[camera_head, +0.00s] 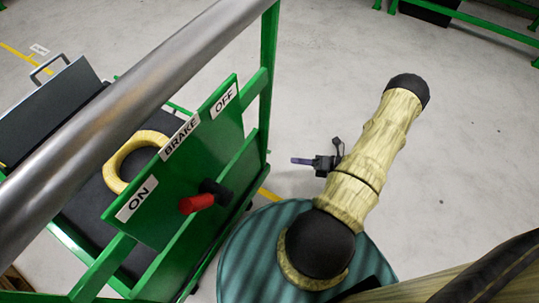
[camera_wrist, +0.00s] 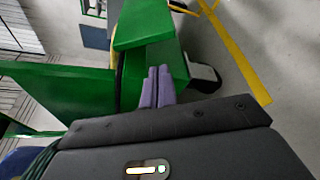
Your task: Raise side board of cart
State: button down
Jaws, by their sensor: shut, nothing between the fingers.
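The green cart (camera_head: 228,150) fills the left of the head view, with a dark deck and a plate labelled BRAKE, ON and OFF. A dark grey board with a metal handle (camera_head: 45,112) stands tilted at the cart's far left edge; it looks like the side board. My gripper (camera_head: 296,161) is to the right of the cart, apart from it, with its purple fingers pointing left. In the wrist view the fingers (camera_wrist: 157,84) are together and empty, in front of green cart parts (camera_wrist: 148,28). The side board cannot be made out clearly in the wrist view.
A yellow ring-shaped coil (camera_head: 120,160) lies on the deck. A thick metal push bar (camera_head: 130,108) crosses above the cart. A red-tipped brake lever (camera_head: 195,204) sticks out of the plate. Clear grey floor (camera_head: 320,60) lies beyond my arm, and green racks (camera_head: 480,22) stand at the far right.

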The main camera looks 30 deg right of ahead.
jog(key=b+x, duration=0.5)
jog(key=x, duration=0.5)
